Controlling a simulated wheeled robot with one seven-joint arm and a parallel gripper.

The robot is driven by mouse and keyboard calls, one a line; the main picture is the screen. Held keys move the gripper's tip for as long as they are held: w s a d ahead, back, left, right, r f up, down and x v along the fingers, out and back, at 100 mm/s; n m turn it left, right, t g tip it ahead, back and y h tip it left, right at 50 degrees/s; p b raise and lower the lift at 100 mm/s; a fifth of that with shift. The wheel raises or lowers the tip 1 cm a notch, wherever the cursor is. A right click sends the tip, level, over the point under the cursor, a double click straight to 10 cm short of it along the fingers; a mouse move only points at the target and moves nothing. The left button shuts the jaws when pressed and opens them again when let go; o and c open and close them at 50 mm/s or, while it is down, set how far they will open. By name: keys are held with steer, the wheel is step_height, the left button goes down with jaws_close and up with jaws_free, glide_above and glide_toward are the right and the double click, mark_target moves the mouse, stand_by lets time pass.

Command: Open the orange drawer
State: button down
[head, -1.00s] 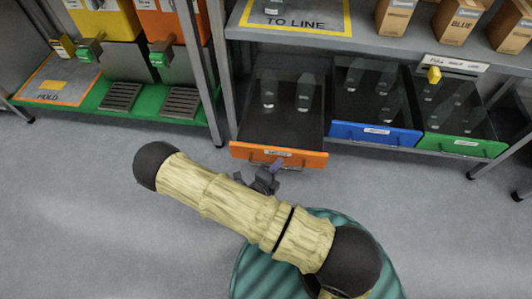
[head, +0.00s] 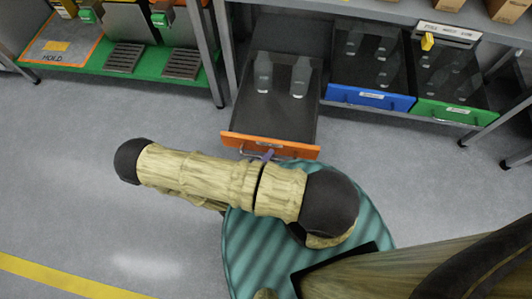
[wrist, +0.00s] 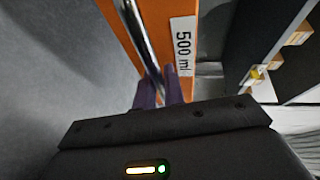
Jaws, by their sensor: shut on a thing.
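The orange drawer (head: 270,145) is pulled out from under the bench, its front well ahead of the blue and green drawers. Two translucent bottles (head: 263,75) stand inside it. The orange front also fills the middle of the wrist view (wrist: 190,75), with a "500 ml" label and a metal bar handle (wrist: 138,40). My gripper (wrist: 158,95) is shut on this handle, its purple fingers on either side of the bar. In the head view my gripper (head: 265,156) is mostly hidden behind my arm, just in front of the drawer front.
A blue drawer (head: 370,99) and a green drawer (head: 456,112), both holding bottles, sit to the right. A bench leg (head: 205,55) and a green-edged low shelf (head: 110,73) stand to the left. The grey floor to the left is clear.

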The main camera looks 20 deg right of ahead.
steer(key=c, duration=1.5)
jaws_free()
